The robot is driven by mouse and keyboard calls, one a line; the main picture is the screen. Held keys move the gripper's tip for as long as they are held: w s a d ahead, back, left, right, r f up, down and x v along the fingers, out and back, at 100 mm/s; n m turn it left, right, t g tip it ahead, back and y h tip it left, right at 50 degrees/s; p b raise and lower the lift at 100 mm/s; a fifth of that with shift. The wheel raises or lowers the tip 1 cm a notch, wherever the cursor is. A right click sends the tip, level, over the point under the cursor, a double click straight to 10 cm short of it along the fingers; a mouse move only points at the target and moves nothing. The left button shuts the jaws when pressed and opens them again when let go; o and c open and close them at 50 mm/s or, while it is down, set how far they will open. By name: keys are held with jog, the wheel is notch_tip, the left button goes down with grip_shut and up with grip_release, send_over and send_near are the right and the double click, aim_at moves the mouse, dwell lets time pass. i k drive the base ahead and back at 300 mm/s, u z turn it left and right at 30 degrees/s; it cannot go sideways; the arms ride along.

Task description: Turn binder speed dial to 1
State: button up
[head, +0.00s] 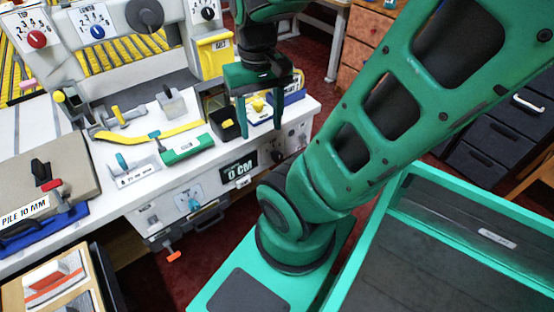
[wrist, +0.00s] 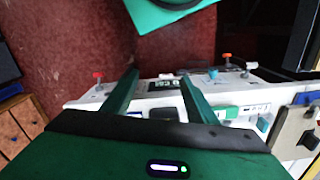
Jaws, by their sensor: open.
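Several dials show on the binder in the head view. A red "TOP" dial (head: 37,39) and a blue "LOWER" dial (head: 97,31) sit on the upper panel at the left. A black dial (head: 208,13) with numbers sits further right, its label cut off by the top edge. I cannot tell for sure which is the speed dial. My gripper (head: 260,118) is open and points down over the right part of the white bench, to the right of and below the black dial. In the wrist view my gripper (wrist: 158,80) has its fingers apart with nothing held between them.
A yellow "BELT" box (head: 213,54) stands left of my gripper. A turquoise tray (head: 392,205) is at lower right.

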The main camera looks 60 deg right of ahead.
aim_at(277, 157)
jog(key=u, duration=1.15)
jog(key=k, duration=1.65)
jog(key=z, duration=1.7)
